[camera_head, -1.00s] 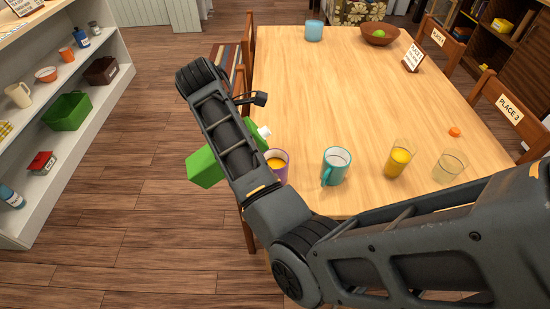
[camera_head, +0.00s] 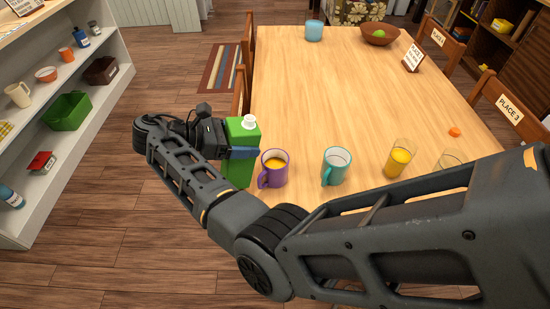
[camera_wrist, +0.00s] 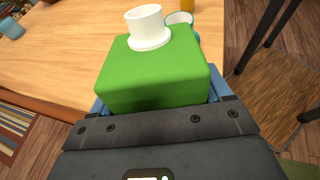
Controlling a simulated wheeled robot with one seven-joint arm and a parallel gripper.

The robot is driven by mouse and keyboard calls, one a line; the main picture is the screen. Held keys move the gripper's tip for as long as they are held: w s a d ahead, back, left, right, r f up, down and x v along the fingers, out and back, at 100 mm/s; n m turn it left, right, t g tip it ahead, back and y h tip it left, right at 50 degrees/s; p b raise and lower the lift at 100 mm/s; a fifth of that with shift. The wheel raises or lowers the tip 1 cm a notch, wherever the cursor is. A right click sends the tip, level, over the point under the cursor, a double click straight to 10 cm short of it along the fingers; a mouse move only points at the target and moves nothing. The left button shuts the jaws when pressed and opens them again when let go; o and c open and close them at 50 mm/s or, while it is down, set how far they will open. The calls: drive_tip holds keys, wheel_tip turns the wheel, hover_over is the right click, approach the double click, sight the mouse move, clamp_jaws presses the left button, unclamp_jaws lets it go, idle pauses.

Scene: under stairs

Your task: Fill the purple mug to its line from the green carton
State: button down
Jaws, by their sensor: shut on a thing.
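The green carton (camera_head: 243,130) has a white spout and stands upright in my gripper (camera_head: 238,153), beside the table's left edge. In the wrist view the carton (camera_wrist: 153,75) is seen from its top, with the open-looking white spout (camera_wrist: 147,25). My gripper (camera_wrist: 160,108) is shut on the carton's sides. The purple mug (camera_head: 273,170) stands upright on the table just right of the carton and holds orange liquid near its upper part. Its fill line cannot be made out. In the wrist view the carton hides the purple mug.
On the wooden table (camera_head: 330,90) stand a teal mug (camera_head: 336,167) with pale contents, a glass of orange juice (camera_head: 399,158) and a clear glass (camera_head: 451,160). An orange cap (camera_head: 455,132) lies at the right. The table's middle is clear. Chairs line its sides.

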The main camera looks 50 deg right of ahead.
sight(244, 121)
drive_tip(key=shift+d+r, duration=0.1)
drive_tip(key=shift+r, duration=0.05)
drive_tip(key=r, duration=0.1)
drive_tip(key=r+h, duration=0.1)
drive_tip(key=r, duration=0.1)
drive_tip(key=a+r+g+h, duration=0.1)
drive_tip(key=r, duration=0.1)
drive_tip(key=shift+w+r, duration=0.25)
drive_tip(key=shift+d+r, duration=0.1)
drive_tip(key=shift+r, duration=2)
